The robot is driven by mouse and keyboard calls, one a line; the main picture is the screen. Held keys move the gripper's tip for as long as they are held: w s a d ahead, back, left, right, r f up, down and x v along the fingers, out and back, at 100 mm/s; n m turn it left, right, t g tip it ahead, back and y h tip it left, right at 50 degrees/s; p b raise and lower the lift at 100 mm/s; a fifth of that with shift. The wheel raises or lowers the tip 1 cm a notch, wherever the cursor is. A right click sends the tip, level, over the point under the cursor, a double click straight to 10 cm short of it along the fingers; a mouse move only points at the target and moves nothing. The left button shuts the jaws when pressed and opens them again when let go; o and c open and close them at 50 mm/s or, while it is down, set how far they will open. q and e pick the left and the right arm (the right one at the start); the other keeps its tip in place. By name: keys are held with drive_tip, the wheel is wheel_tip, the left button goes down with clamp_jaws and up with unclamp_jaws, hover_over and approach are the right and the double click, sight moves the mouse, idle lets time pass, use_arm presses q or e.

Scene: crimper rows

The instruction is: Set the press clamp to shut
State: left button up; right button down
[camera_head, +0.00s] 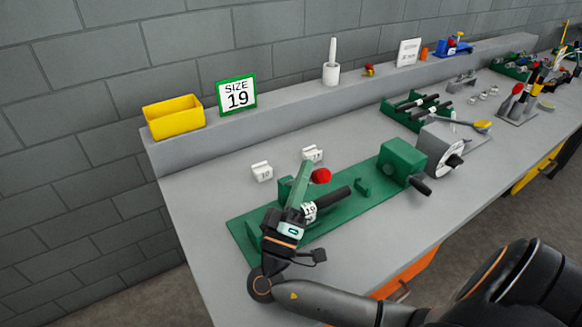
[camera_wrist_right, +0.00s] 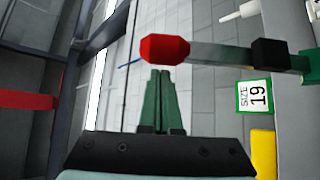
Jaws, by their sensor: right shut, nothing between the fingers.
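The press clamp stands on a long green base plate (camera_head: 345,215) at the front of the bench. Its red knob (camera_head: 320,176) shows close to the fingertips of my right gripper (camera_head: 306,166). In the right wrist view the red knob (camera_wrist_right: 165,50) ends a grey lever (camera_wrist_right: 220,55) running right to a black block and green arm. It appears just beyond my shut green fingers (camera_wrist_right: 161,72), which are empty. Whether they touch is unclear. My wrist hides part of the clamp in the head view. My left gripper is not in view.
White numbered blocks (camera_head: 262,171) lie behind the plate. A yellow bin (camera_head: 173,117) and a "SIZE 19" sign (camera_head: 237,95) stand on the back ledge. A green box with a grey dial unit (camera_head: 440,150) is at the plate's right end. Tool racks stand farther right.

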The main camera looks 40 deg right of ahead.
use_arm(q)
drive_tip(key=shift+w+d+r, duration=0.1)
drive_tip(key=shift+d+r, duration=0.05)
use_arm(e)
drive_tip(key=shift+s+d+f, duration=0.15)
drive_tip(key=shift+s+f, duration=0.15)
use_arm(q)
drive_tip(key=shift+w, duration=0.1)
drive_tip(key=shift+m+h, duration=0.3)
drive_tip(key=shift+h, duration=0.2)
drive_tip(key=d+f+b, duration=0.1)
drive_tip(key=b, duration=0.1)
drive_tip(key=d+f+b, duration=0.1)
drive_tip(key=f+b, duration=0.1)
drive_tip(key=b, duration=0.1)
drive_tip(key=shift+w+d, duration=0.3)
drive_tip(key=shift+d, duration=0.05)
use_arm(e)
drive_tip(key=s+f, duration=0.1)
drive_tip(key=f, duration=0.1)
drive_tip(key=s+f, duration=0.1)
drive_tip(key=s, duration=0.1)
drive_tip(key=shift+a+f, duration=0.2)
drive_tip(key=shift+f, duration=0.15)
